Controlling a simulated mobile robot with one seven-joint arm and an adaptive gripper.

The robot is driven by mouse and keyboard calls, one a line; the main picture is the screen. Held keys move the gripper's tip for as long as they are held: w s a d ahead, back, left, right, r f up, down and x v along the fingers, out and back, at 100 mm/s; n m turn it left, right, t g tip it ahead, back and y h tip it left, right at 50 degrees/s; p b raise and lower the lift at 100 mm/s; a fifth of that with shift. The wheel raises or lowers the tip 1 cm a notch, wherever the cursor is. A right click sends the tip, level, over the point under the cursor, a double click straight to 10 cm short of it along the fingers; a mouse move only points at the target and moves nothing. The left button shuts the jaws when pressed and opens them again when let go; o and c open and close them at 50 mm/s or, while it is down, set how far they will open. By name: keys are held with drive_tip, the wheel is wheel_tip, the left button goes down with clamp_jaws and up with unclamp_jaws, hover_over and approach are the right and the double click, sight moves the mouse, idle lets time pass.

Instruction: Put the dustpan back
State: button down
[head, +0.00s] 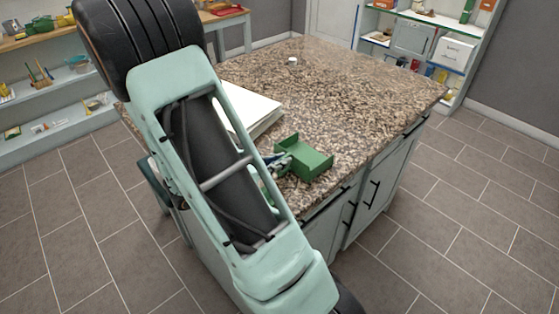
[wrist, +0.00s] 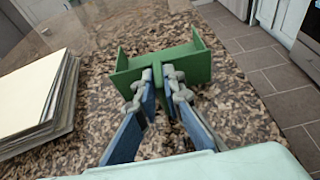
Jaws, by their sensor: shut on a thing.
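The green dustpan (head: 304,158) is at the near edge of the granite-topped island, just right of my arm in the head view. In the wrist view the dustpan (wrist: 185,62) is straight ahead, with its flat pan and raised sides showing. My gripper (wrist: 160,75) is shut on a narrow green part of it, between the two fingertips. In the head view my gripper (head: 280,164) is partly hidden behind my arm. I cannot tell whether the dustpan touches the countertop.
A stack of papers or boards (wrist: 32,100) lies on the countertop (head: 350,85) left of the dustpan. A small white round item (head: 292,60) sits farther back. Shelves (head: 440,45) stand at the back right. A workbench with shelves (head: 40,90) is at left. Tiled floor is clear on the right.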

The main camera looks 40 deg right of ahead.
drive_tip(key=c, duration=2)
unclamp_jaws()
drive_tip(key=shift+o, duration=0.2)
